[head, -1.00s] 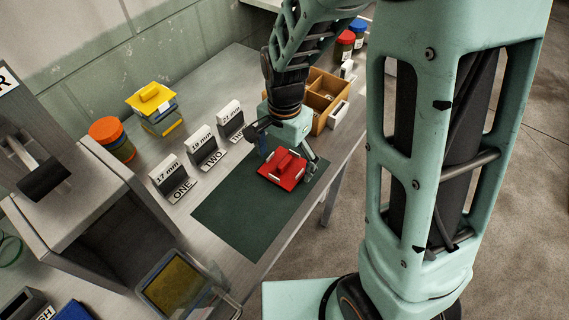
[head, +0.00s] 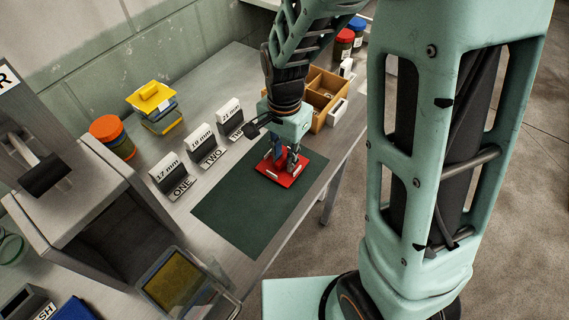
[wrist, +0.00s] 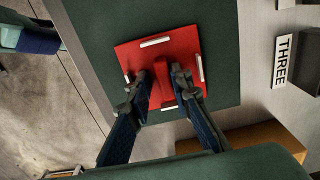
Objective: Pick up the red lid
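The red lid (head: 284,178) is a flat square plate with pale strips near its edges and a raised middle ridge. It lies on the dark green mat (head: 225,215), near the mat's far right end. My gripper (head: 285,162) is above the lid, pointing down.
Number signs (head: 205,152) stand in a row left of the mat. A wooden divided box (head: 322,96) is just behind my gripper. A yellow-lidded container (head: 155,108) and an orange-lidded jar (head: 112,135) stand farther left. The mat's near part is clear.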

